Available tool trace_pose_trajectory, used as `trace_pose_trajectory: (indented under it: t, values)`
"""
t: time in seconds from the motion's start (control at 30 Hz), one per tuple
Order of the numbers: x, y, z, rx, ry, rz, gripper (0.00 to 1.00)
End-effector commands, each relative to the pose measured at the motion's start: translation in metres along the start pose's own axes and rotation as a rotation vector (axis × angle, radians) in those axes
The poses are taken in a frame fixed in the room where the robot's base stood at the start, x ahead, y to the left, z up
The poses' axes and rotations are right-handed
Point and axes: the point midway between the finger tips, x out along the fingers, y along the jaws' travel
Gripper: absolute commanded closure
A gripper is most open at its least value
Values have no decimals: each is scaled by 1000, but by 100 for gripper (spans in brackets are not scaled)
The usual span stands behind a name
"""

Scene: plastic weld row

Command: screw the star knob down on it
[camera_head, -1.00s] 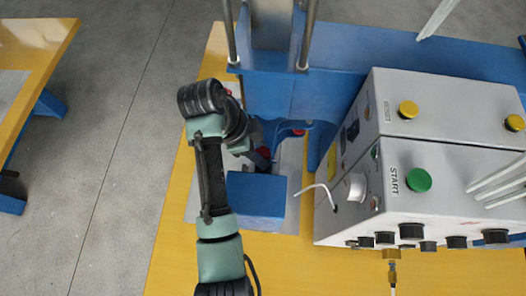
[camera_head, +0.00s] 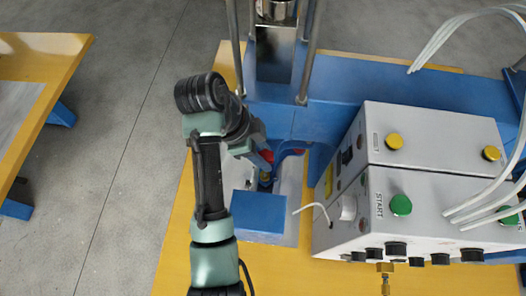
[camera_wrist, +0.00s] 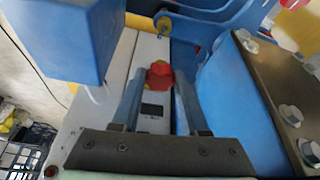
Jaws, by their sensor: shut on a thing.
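The red star knob (camera_wrist: 160,74) sits between the two fingers of my gripper (camera_wrist: 162,82) in the wrist view, and the fingers are shut on it. Below it in that view is a pale grey strip with a dark rectangle. In the head view, my gripper (camera_head: 258,140) points down between the blue press column and a blue block (camera_head: 258,213). A red part, likely the knob (camera_head: 267,156), shows at its tip. A short yellowish part shows just under it. Whether the knob touches a thread is hidden.
The grey control box (camera_head: 436,190) with START button stands close on the right. White hoses (camera_head: 470,40) hang at the far right. A blue arm with a second red part (camera_head: 298,152) is beside my gripper. Dark crates (camera_wrist: 25,145) show lower left.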

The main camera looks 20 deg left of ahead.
Motion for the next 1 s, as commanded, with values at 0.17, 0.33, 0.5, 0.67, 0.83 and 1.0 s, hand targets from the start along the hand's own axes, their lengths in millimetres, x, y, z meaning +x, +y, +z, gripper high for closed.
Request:
trace_pose_trajectory:
  t: [0.17,0.33,0.5,0.67,0.83,1.0]
  values:
    - [-2,0,-1,-1,1,0,100]
    - [9,0,4,0,1,0,100]
    - [24,0,10,0,0,2,100]
    - [39,-1,16,-1,1,1,100]
    - [52,-2,21,-1,1,2,100]
    - [56,-2,22,0,1,2,100]
